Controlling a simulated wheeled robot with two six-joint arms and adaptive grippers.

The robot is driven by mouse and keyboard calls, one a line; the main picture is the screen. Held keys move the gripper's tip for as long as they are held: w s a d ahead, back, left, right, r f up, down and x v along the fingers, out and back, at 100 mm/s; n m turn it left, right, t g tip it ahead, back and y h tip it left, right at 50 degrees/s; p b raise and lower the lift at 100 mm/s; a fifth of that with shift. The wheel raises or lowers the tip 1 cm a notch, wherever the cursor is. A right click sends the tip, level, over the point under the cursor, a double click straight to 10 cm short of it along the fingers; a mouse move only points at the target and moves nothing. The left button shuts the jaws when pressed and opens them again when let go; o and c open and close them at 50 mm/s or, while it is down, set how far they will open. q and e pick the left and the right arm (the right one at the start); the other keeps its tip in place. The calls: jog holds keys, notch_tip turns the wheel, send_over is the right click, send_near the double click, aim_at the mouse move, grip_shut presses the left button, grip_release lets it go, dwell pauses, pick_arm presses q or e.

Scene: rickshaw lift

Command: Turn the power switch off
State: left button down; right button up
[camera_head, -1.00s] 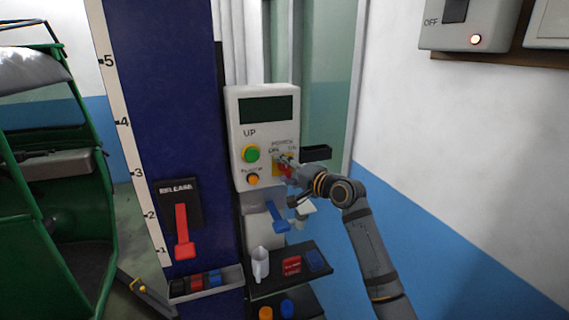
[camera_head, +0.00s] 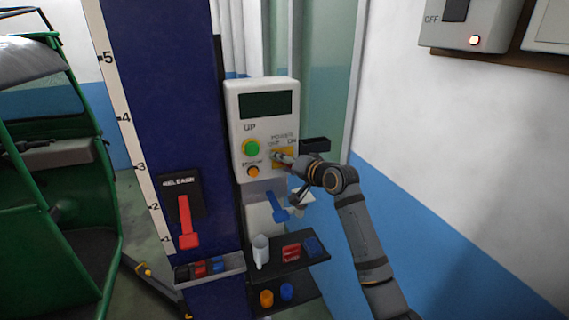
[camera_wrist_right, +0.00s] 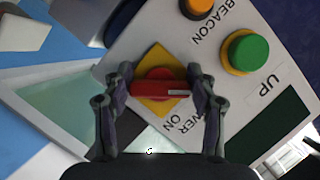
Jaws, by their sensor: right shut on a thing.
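The power switch is a red knob (camera_wrist_right: 158,88) with a white mark towards its right end, on a yellow diamond-shaped plate (camera_wrist_right: 157,62) in the right wrist view. My right gripper (camera_wrist_right: 160,82) is shut on the knob, one finger at each end. The lettering "ON" shows beside the plate; "OFF" cannot be read there. In the head view, my right gripper (camera_head: 279,156) is at the yellow plate (camera_head: 290,152) on the grey control box (camera_head: 237,110) and hides the knob. My left gripper is not in view.
The green UP button (camera_head: 251,147) and orange beacon button (camera_head: 253,171) are left of the switch. A blue lever (camera_head: 277,208) and a shelf (camera_head: 290,259) with small items are below. A red release lever (camera_head: 187,222) is on the blue column. A green rickshaw (camera_head: 105,190) stands at left.

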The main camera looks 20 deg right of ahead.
jog(key=shift+f, duration=0.1)
jog(key=o, duration=1.2)
jog(key=shift+c, duration=0.2)
jog(key=v, duration=1.2)
